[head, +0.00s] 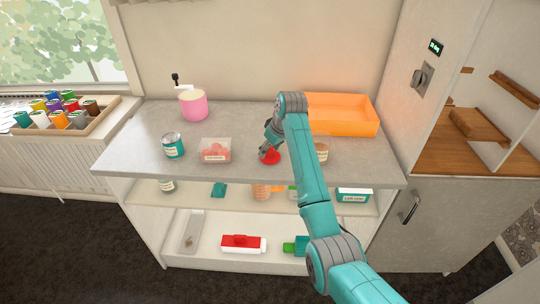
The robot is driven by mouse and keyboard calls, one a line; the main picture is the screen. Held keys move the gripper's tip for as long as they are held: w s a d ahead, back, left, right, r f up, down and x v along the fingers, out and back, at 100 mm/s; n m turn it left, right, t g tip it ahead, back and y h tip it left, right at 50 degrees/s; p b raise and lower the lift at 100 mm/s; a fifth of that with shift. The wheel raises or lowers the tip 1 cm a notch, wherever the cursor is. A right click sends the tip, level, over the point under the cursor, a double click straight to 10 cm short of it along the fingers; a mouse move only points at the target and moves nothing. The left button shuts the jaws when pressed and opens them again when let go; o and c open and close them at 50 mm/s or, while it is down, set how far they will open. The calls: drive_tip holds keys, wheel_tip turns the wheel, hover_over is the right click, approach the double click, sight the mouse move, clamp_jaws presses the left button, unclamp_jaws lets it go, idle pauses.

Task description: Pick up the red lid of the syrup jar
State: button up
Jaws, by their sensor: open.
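A red lid (271,157) lies at counter height near the front edge of the grey worktop, in the middle of the head view. My gripper (264,154) is open, right at the left side of the lid and partly in front of it. I cannot tell whether the fingers touch the lid. Whether a jar stands under the lid is hidden by my gripper and arm. A small jar with a tan top and a label (321,152) stands to the right, partly behind my arm.
On the worktop (135,150) stand a teal tin (173,146), a clear box with pink contents (215,150), a pink pot with a crank (193,105) and an orange tray (345,112). Shelves below hold a red-and-white container (243,244) and other items.

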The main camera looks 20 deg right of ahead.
drive_tip(key=shift+c, duration=0.2)
drive_tip(key=c, duration=1)
